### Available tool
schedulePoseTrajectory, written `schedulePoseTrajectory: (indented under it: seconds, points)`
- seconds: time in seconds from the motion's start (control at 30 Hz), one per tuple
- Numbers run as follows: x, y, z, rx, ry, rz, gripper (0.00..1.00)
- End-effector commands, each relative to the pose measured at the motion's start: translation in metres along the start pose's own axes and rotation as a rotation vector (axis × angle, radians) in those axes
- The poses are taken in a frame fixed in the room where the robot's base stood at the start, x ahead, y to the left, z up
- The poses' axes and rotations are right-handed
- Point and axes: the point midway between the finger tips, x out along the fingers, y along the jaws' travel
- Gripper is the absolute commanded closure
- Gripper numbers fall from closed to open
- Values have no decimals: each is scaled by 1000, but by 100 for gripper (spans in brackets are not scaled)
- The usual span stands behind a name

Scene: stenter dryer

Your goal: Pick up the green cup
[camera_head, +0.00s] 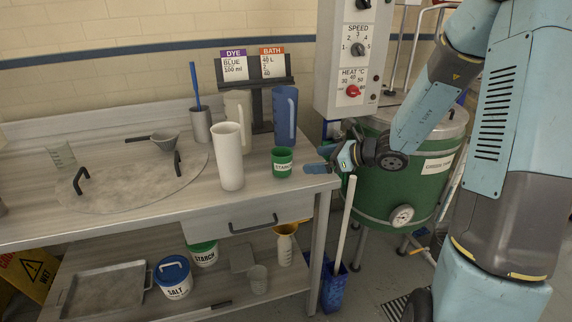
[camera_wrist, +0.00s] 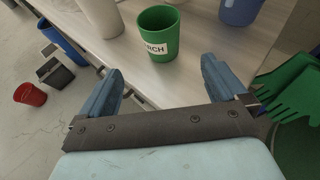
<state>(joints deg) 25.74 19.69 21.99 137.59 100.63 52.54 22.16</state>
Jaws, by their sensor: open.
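The green cup (camera_head: 282,162) stands upright near the right front corner of the table, with a white label reading STARCH. In the wrist view the green cup (camera_wrist: 159,32) is ahead of and between my fingers, apart from them. My gripper (camera_head: 318,160) is just right of the cup at the table's right edge. In the wrist view my gripper (camera_wrist: 162,85) is open and empty, its two blue fingers spread wide. The cup's open top faces the wrist camera.
A tall white pitcher (camera_head: 228,156) stands close left of the cup, and a blue pitcher (camera_head: 285,116) stands behind it. A green vat (camera_head: 398,185) is right of the table. A blue bucket with a mop handle (camera_head: 334,287) stands below my gripper. The table's front middle is clear.

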Motion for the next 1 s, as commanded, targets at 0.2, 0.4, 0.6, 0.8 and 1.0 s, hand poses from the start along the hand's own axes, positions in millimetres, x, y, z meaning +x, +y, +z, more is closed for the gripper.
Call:
schedulePoseTrajectory:
  seconds: [0.2, 0.4, 0.6, 0.8, 1.0]
  points:
    - [17, -6, -4, 43, -13, -15, 2]
    - [52, -6, -3, 41, -13, -13, 2]
    - [79, -7, -3, 41, -12, -15, 2]
    - [90, -7, -3, 40, -11, -16, 2]
    - [112, -6, -3, 41, -12, -15, 2]
